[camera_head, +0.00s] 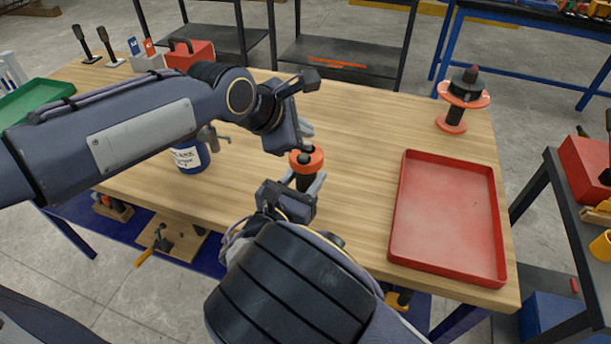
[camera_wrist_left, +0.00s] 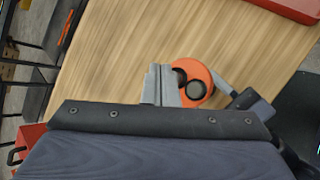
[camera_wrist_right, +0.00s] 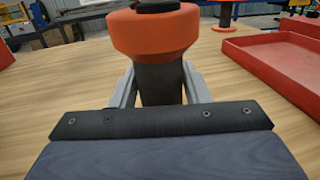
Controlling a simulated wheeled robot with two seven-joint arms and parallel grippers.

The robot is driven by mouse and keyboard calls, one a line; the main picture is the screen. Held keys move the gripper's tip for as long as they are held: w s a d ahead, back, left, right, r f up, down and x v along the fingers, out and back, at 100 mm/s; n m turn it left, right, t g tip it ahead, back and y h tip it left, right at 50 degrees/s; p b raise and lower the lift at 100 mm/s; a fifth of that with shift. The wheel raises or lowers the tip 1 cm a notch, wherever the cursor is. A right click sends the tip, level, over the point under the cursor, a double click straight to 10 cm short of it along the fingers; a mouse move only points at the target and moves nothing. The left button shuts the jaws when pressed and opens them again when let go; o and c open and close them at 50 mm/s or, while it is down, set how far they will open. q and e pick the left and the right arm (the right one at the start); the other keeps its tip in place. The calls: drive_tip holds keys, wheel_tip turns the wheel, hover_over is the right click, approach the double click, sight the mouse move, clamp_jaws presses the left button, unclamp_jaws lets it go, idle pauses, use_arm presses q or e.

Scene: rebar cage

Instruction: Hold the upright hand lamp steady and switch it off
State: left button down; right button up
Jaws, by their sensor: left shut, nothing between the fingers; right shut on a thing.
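The hand lamp (camera_head: 307,163) stands upright on the wooden table, with an orange head and a dark body. In the right wrist view the lamp (camera_wrist_right: 158,50) sits between the fingers of my right gripper (camera_wrist_right: 160,90), which is shut on its dark body below the orange head. My right gripper also shows in the head view (camera_head: 306,187). My left gripper (camera_head: 306,130) is shut and empty, just above and beside the lamp's head. In the left wrist view its fingertips (camera_wrist_left: 165,85) overlap the edge of the orange top (camera_wrist_left: 203,84), which carries round black parts. I cannot tell whether they touch.
A red tray (camera_head: 445,215) lies to the right. An orange and black spool-like object (camera_head: 454,115) stands at the back right. A blue labelled can (camera_head: 190,157) is left of the lamp, and a green tray (camera_head: 38,97) is far left. The table between lamp and red tray is clear.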

sight(303, 152)
use_arm(q)
drive_tip(key=shift+r, duration=2.5)
use_arm(e)
drive_tip(key=o, duration=1.2)
drive_tip(key=shift+o, duration=0.2)
